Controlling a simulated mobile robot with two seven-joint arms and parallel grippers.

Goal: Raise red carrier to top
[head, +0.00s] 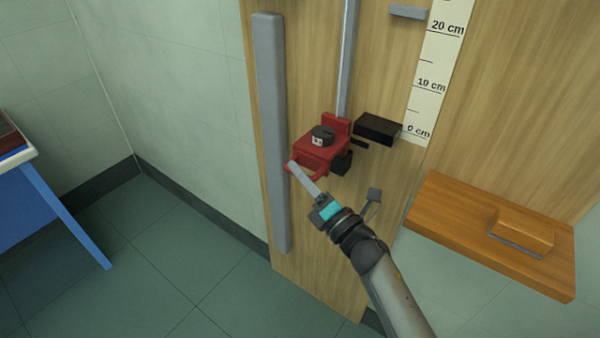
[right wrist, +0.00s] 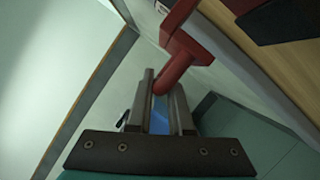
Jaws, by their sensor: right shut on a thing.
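The red carrier (head: 318,154) sits low on a grey vertical rail (head: 347,60) on a wooden board. Its black pointer is beside the low end of the scale (head: 416,90), a little below the 0 cm mark. A round dark knob (head: 322,135) is on top of it. My right gripper (head: 294,170) is shut on the carrier's red handle at its front left. In the right wrist view the red handle (right wrist: 180,65) runs down between the two fingers (right wrist: 160,100). My left gripper is not in view.
A black block (head: 378,128) is on the board right of the carrier. A long grey bar (head: 269,130) runs down the board's left edge. A wooden shelf (head: 450,232) with a small block (head: 522,232) juts out at right. A grey stop (head: 408,12) is near the top. A blue-legged table (head: 62,205) stands at left.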

